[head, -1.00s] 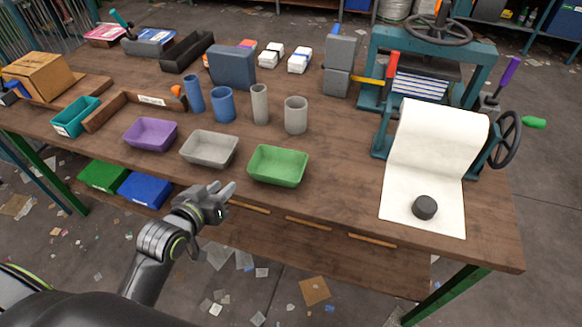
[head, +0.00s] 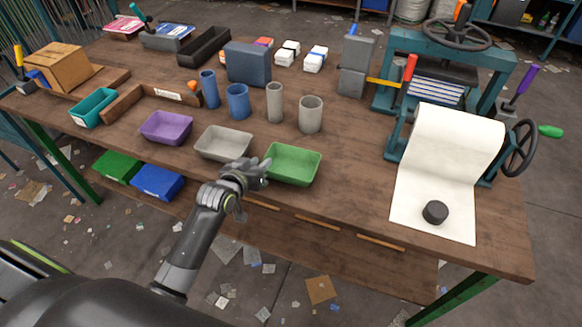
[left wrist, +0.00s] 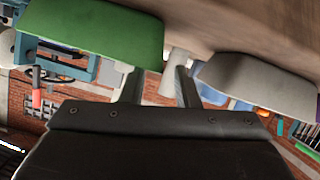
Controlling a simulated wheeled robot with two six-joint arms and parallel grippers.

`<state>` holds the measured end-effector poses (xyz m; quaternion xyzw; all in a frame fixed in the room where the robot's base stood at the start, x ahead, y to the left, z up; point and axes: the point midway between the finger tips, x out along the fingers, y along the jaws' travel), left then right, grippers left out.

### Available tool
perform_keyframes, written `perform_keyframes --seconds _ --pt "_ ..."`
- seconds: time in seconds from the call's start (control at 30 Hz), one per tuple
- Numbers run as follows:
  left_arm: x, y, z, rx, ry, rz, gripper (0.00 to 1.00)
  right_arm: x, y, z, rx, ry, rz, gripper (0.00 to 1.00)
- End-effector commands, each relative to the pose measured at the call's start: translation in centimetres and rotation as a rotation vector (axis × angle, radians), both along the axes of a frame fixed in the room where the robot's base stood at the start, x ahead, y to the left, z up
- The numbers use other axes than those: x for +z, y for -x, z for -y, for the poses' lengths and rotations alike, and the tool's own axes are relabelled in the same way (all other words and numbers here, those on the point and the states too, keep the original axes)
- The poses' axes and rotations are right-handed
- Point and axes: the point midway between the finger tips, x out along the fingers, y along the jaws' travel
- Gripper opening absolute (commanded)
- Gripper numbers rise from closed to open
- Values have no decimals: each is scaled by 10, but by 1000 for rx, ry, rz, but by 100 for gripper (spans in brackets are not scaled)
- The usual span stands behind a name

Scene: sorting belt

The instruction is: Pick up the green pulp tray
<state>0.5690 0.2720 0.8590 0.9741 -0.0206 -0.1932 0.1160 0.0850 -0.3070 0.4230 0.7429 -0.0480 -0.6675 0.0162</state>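The green pulp tray (head: 290,176) sits upright and empty near the front edge of the wooden table. It also shows large at the upper left of the left wrist view (left wrist: 90,35). My left gripper (head: 262,172) is at the table's front edge, just left of the green tray and in front of the grey tray (head: 222,144). In the left wrist view its two fingers (left wrist: 158,78) stand apart with nothing held between them, with the green tray to one side and the grey tray to the other. My right gripper is not in view.
A purple tray (head: 166,127) stands left of the grey one. Blue and grey cylinders, such as the wide grey one (head: 311,114), stand behind the trays. A press with a paper sheet (head: 430,200) and a black disc (head: 435,212) is at the right. The table (head: 350,190) right of the green tray is clear.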

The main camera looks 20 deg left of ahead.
Motion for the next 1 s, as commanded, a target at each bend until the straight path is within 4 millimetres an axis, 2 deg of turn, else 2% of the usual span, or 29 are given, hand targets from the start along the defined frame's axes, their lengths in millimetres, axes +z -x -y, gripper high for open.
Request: perform_keyframes --seconds 0.1,0.3,0.63,0.83,1.0 --pt "-3 -16 2 -1 0 0 28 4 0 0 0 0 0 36" --pt "-12 -33 3 0 0 0 28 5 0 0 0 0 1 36" --pt "-14 -37 3 1 0 0 28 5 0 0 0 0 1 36" --pt "-14 -36 3 1 0 0 2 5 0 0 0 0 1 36" --pt "-14 -36 3 1 0 0 0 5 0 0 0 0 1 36"
